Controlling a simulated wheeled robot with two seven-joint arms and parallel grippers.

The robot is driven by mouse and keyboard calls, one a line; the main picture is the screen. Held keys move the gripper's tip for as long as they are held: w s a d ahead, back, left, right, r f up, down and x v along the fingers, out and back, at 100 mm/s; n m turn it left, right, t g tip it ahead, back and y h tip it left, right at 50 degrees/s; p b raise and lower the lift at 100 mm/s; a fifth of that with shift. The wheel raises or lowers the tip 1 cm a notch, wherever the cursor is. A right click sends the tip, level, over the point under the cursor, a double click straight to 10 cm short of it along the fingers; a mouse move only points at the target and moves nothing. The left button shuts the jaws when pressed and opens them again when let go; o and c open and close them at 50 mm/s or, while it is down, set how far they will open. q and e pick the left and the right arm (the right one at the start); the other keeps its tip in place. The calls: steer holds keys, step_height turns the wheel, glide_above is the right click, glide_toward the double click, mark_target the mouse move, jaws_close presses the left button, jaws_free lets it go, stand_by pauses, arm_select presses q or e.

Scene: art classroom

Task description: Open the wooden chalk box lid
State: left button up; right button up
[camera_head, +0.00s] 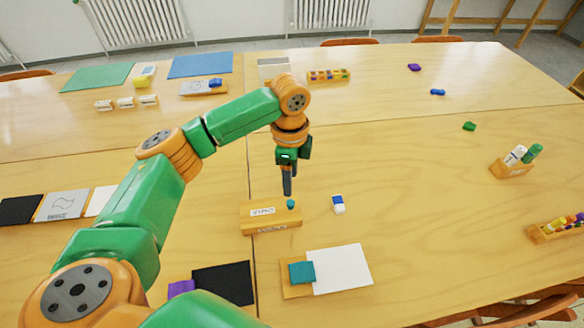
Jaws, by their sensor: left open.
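The wooden chalk box (257,223) stands on the table at centre, with a white "CHALK" label on its lid (252,208) and another on its front. The lid appears closed. A small teal knob (291,204) sits at the right of the lid's top. My left gripper (287,189) points straight down just above the knob. Its fingers are seen edge-on and overlap, with a small gap above the knob and nothing visible held. My right gripper is not in view.
A white and blue eraser (338,204) lies right of the box. In front are a white sheet (339,269), a teal block (302,272) and a black sheet (224,283). A marker holder (511,168) stands far right.

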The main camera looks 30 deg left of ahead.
mark_target(290, 203)
arm_select(q)
steer(key=f, duration=0.2)
steer(key=s+f, duration=0.1)
steer(key=f, duration=0.3)
steer(key=shift+s+d, duration=0.15)
steer(key=shift+d, duration=0.15)
steer(key=shift+w+a+f, duration=0.1)
steer(key=shift+w+f, duration=0.1)
steer(key=shift+f, duration=0.1)
steer(key=shift+s+r, duration=0.1)
jaws_close()
stand_by(0.6)
